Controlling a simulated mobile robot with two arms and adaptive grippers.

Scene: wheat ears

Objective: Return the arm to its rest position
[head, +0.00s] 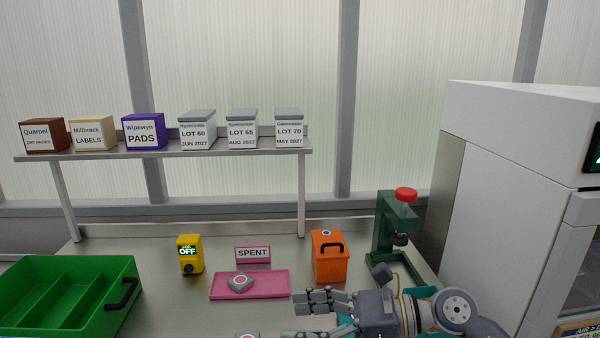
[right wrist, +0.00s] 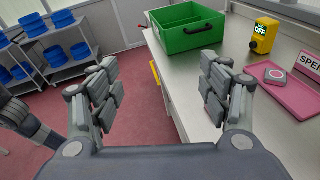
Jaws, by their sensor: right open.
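My right arm comes in from the lower right of the head view, low over the front of the metal bench (head: 170,300). Its gripper (head: 296,316) points left, in front of the pink tray. In the right wrist view the two fingers of the right gripper (right wrist: 160,92) stand wide apart with nothing between them. Past them are the red floor and the bench's front edge. My left gripper does not show in the head view. A dark grey arm part at the left edge of the right wrist view is too cropped to judge.
Nearby are a pink tray (head: 222,293) holding a grey piece (head: 240,283), an orange box (head: 328,268), a green press (head: 385,235), a yellow device (head: 190,260) reading OFF, and a green divided bin (head: 110,270). A white cabinet (head: 520,140) stands right. Blue containers (right wrist: 62,18) sit on shelves.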

